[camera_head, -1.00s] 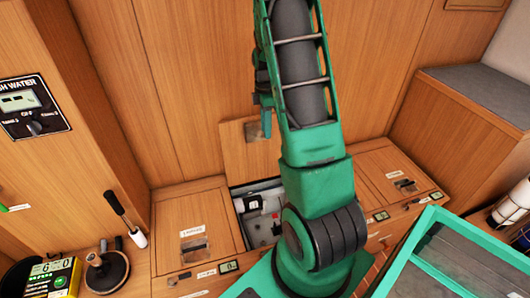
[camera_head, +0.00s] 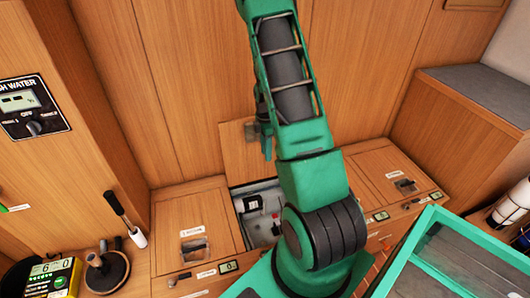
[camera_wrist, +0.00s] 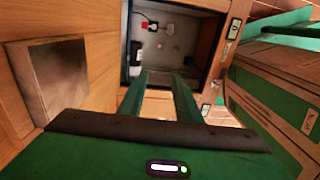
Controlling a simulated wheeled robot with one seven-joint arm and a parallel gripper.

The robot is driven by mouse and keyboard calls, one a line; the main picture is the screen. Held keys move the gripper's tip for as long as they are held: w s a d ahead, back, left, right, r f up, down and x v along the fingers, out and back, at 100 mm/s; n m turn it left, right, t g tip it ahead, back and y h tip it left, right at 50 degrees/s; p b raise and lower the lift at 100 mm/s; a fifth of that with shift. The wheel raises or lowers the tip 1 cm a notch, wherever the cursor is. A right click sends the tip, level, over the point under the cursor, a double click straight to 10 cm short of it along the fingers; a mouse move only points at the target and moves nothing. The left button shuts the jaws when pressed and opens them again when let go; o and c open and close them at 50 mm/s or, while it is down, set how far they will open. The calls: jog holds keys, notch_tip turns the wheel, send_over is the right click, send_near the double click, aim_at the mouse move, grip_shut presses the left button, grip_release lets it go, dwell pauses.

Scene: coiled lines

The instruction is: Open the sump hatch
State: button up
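The middle hatch in the locker top stands open. Its wooden lid (camera_head: 234,150) is raised, nearly upright, near the back panel, with a metal pull plate near its top edge. I cannot read a sump label on it. The dark-rimmed opening (camera_head: 240,208) shows white fittings inside, partly hidden by my arm. The wrist view shows the lid (camera_wrist: 100,50) at left with its plate (camera_wrist: 55,80), and the lit compartment (camera_wrist: 172,48) ahead. My gripper (camera_wrist: 160,80) is open and empty, its two fingers apart, beside the lid and apart from the plate.
A closed left hatch (camera_head: 195,220) and closed right hatch (camera_head: 385,172) flank the opening. A green-framed case (camera_head: 440,255) fills the front right.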

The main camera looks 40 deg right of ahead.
jog(key=shift+f, duration=0.15)
jog(key=shift+c, duration=0.7)
grip_shut()
dwell(0.7)
jog(key=shift+o, duration=0.7)
grip_release()
notch_tip(320, 180, up, 11)
jog(key=shift+w+d+f, duration=0.15)
jog(key=shift+w+d, duration=0.05)
jog(key=shift+w, duration=0.25)
